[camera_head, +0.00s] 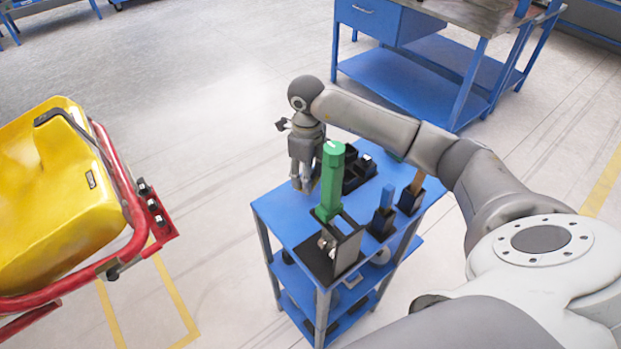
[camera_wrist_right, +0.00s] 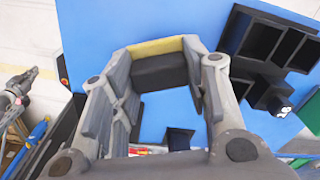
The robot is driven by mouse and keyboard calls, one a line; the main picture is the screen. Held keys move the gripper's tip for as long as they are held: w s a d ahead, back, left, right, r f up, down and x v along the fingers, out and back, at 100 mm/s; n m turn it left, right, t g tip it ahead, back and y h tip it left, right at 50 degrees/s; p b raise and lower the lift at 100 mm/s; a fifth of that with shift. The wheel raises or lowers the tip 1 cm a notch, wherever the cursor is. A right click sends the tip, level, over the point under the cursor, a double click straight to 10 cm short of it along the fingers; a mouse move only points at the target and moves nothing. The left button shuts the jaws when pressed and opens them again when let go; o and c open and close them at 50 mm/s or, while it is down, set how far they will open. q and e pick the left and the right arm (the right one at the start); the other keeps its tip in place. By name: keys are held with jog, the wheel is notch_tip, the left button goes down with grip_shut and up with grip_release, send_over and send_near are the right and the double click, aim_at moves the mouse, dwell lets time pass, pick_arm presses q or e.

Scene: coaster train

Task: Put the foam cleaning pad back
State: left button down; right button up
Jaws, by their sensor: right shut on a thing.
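My right gripper (camera_head: 303,180) hangs over the far left part of the blue trolley top (camera_head: 277,212), fingers pointing down. In the right wrist view my right gripper (camera_wrist_right: 160,72) is shut on the foam cleaning pad (camera_wrist_right: 160,48), a block with a yellow layer and a thick dark layer. The pad lies across between the fingertips, with blue trolley top behind it. Its height above the top cannot be told. In the head view the pad is not clearly seen.
Black open bins (camera_head: 357,174) stand right of my right gripper; they also show in the wrist view (camera_wrist_right: 262,40). A tall green tool (camera_head: 331,182) stands close in front. Blue (camera_head: 386,198) and brown (camera_head: 417,182) handles stand in black holders. A yellow coaster seat (camera_head: 45,190) is at left.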

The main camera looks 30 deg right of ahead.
jog(key=shift+w+d+f, duration=0.1)
jog(key=shift+d+f, duration=0.35)
jog(key=shift+f, duration=0.05)
notch_tip(320, 180, down, 3)
jog(key=shift+d+f+p, duration=0.1)
jog(key=shift+p, duration=0.85)
jog(key=shift+w+f, duration=0.1)
jog(key=shift+f, duration=0.1)
jog(key=o, duration=0.9)
